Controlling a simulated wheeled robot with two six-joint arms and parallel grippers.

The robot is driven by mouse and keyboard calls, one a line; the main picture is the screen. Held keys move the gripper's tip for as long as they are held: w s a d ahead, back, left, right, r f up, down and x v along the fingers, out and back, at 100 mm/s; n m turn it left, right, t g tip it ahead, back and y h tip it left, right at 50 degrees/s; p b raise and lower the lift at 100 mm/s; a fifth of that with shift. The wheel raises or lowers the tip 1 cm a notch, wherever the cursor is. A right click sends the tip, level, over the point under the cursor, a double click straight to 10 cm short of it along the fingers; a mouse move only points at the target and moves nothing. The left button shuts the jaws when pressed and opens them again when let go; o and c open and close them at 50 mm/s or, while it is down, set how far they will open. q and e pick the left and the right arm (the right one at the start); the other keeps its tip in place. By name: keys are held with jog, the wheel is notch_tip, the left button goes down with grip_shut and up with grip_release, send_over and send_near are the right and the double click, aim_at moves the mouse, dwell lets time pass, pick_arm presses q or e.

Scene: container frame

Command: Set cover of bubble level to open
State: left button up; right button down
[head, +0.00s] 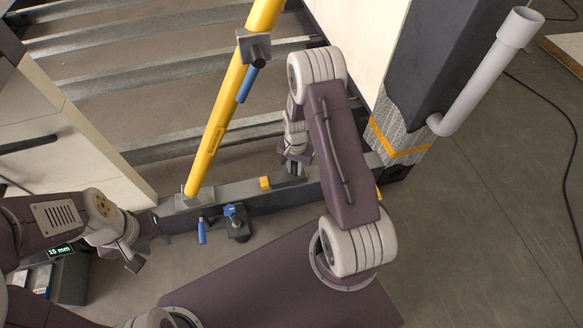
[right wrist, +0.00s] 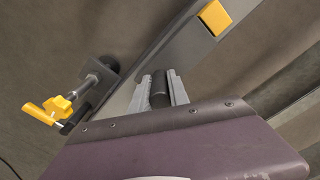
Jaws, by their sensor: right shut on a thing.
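My right gripper (head: 293,168) reaches down to the grey beam. In the right wrist view its fingers (right wrist: 165,88) are shut on a dark cylindrical piece (right wrist: 160,90) at the beam. This piece may be part of the bubble level and its cover, but I cannot tell for sure. No vial or bubble shows clearly, and the fingers hide part of the piece. My left gripper (head: 134,260) hangs at the left, apart from the beam; its opening is unclear.
A yellow block (head: 265,183) sits on the grey beam (head: 235,192), left of my right gripper. A yellow pole (head: 228,105) rises from the beam. A blue-handled clamp (head: 236,220) is at its front. A yellow-handled clamp (right wrist: 62,106) shows in the wrist view. A dark post stands right.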

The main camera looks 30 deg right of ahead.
jog(key=s+d+p, duration=0.1)
jog(key=d, duration=0.3)
jog(key=d+p, duration=0.1)
jog(key=d, duration=0.2)
jog(key=s+d+p, duration=0.1)
jog(key=d, duration=0.3)
jog(key=shift+s+d, duration=0.3)
jog(key=shift+s, duration=0.05)
jog(key=c, duration=1.3)
grip_release()
jog(key=shift+o, duration=0.2)
jog(key=shift+r, duration=0.1)
notch_tip(320, 180, up, 9)
jog(key=p, duration=0.6)
